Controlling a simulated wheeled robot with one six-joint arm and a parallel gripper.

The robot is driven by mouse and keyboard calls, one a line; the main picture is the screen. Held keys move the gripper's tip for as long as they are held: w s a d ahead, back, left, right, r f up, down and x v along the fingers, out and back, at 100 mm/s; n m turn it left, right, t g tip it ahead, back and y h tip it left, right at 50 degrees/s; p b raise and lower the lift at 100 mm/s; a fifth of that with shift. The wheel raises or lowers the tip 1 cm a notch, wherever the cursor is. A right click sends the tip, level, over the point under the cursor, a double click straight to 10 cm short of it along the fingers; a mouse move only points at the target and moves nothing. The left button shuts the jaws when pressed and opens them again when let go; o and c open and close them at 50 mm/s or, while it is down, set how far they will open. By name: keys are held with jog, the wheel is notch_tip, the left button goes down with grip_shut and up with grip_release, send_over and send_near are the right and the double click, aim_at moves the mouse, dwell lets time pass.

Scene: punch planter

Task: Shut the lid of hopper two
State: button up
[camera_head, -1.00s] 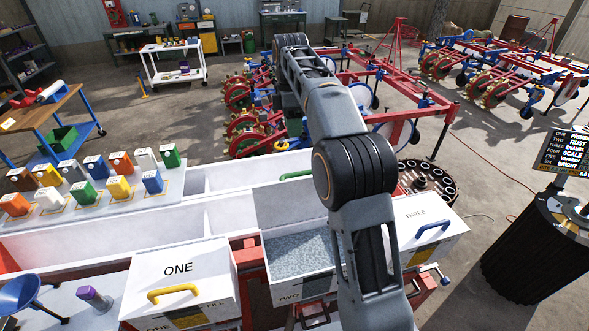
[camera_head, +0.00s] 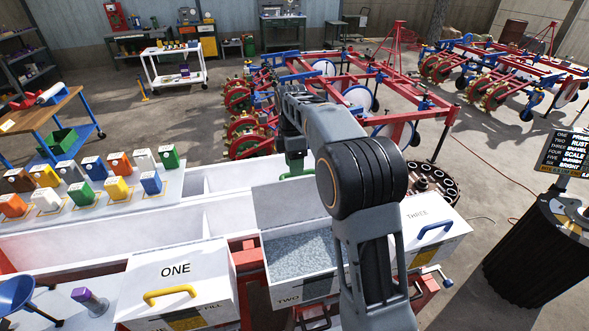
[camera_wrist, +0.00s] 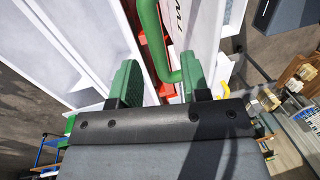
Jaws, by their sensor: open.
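Hopper two (camera_head: 290,291) stands in the front row in the head view. Its lid (camera_head: 265,201) is raised at the back, and grey granules show inside. My gripper (camera_head: 296,165) is behind the raised lid, with my arm arching over the hopper. In the wrist view my gripper (camera_wrist: 160,70) is open, with its green fingers apart. A green bar handle (camera_wrist: 151,40) on the lid's outer face reaches into the gap between the fingers, close to the right finger. Contact cannot be told. Lettering of TWO shows on the lid beside it.
Hopper one (camera_head: 176,266) at left and hopper three (camera_head: 430,228) at right have shut lids with yellow and blue handles. A white trough (camera_head: 110,237) runs behind. Red planter machinery (camera_head: 405,82) stands beyond. A dark bin (camera_head: 528,255) stands at right.

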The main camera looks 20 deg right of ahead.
jog(key=shift+s+f, duration=0.2)
jog(key=shift+f, duration=0.6)
jog(key=shift+c, duration=0.2)
grip_shut()
